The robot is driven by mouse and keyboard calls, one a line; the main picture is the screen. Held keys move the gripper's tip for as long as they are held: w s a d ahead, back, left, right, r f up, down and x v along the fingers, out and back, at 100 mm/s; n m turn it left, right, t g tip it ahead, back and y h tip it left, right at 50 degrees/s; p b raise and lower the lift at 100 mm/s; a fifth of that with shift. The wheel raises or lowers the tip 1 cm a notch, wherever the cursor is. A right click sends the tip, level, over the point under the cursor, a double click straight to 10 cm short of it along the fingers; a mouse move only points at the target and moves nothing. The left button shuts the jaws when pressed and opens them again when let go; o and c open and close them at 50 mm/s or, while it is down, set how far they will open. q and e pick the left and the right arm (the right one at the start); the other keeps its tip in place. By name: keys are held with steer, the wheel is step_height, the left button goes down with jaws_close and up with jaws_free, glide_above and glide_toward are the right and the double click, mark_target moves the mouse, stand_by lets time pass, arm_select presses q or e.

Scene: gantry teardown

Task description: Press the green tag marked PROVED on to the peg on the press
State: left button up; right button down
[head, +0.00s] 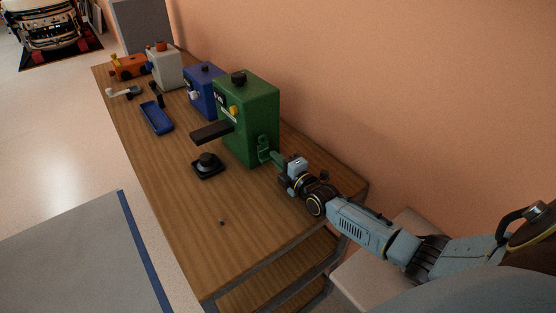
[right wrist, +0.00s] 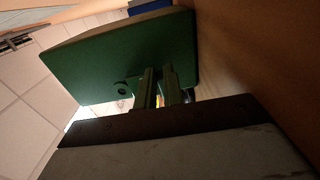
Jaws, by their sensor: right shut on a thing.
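The green press (head: 250,118) stands upright on the wooden bench, with a dark knob on top and a dark arm jutting from its front. My right gripper (head: 278,160) is at the press's right side, shut on a small green piece (head: 264,149), which I take to be the tag; no lettering is readable. The piece is against or very close to the side face. In the right wrist view, the fingers (right wrist: 160,88) reach to the green press face (right wrist: 125,60), beside a small dark round spot (right wrist: 121,89). Whether the tag is on the peg is hidden. My left gripper is out of view.
A blue machine (head: 203,90), a grey-white machine (head: 164,66) and a blue tray (head: 156,117) are farther along the bench (head: 190,220). A black base with a round knob (head: 207,165) sits before the press. The near bench is mostly clear; the wall is close on the right.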

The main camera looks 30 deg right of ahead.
steer(key=shift+a+f, duration=0.25)
steer(key=shift+f, duration=0.05)
